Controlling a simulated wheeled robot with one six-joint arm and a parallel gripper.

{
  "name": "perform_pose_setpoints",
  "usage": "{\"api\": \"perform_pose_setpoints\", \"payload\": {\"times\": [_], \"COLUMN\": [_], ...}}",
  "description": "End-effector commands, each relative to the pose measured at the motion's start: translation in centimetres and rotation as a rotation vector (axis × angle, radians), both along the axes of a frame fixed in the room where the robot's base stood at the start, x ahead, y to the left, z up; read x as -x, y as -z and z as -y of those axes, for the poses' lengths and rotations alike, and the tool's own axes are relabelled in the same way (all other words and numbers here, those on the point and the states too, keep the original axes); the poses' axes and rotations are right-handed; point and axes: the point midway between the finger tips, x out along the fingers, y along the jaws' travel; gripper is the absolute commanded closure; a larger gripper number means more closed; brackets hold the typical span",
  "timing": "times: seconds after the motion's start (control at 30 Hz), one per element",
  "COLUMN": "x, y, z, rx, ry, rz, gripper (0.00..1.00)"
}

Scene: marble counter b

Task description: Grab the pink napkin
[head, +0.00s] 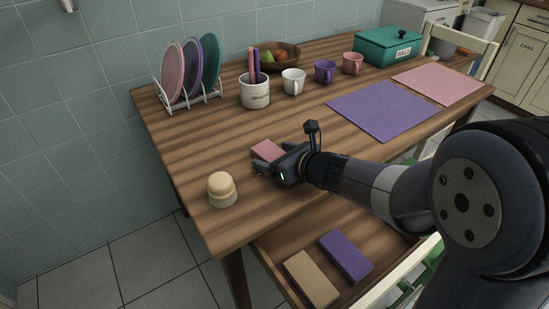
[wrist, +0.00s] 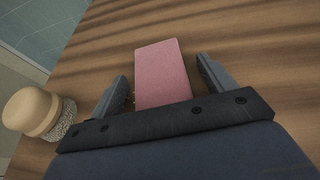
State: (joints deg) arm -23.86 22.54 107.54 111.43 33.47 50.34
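The pink napkin (head: 267,151) is a flat folded rectangle on the wooden table, near its front left part. In the wrist view the napkin (wrist: 163,75) lies between the two fingers of my gripper (wrist: 162,82). A gap shows on each side of it, so the fingers are apart from it. My gripper (head: 272,165) is open and low over the table in the head view. The napkin's near end is hidden behind the gripper body in the wrist view.
A round-topped beige object (head: 222,187) stands close to the left of my gripper. An open drawer below holds a purple napkin (head: 345,257) and a tan one (head: 311,279). A plate rack (head: 190,101), a utensil crock (head: 255,95) and mugs stand farther back. Purple (head: 385,109) and pink (head: 438,83) mats lie right.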

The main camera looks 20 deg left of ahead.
Motion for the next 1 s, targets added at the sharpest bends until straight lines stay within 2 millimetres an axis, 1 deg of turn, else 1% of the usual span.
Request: {"api": "perform_pose_setpoints", "payload": {"times": [0.03,0.07,0.57,0.83,1.0], "x": [0.0,0.0,0.0,0.0,0.0], "y": [0.0,0.0,0.0,-0.1,-1.1], "z": [0.0,0.0,0.0,0.0,0.0], "rx": [0.000,0.000,0.000,-0.001,-0.002], "ry": [0.000,0.000,0.000,0.000,0.000], "rz": [0.000,0.000,0.000,0.001,0.001], "gripper": [0.26,0.28,0.69,0.70,0.70]}}
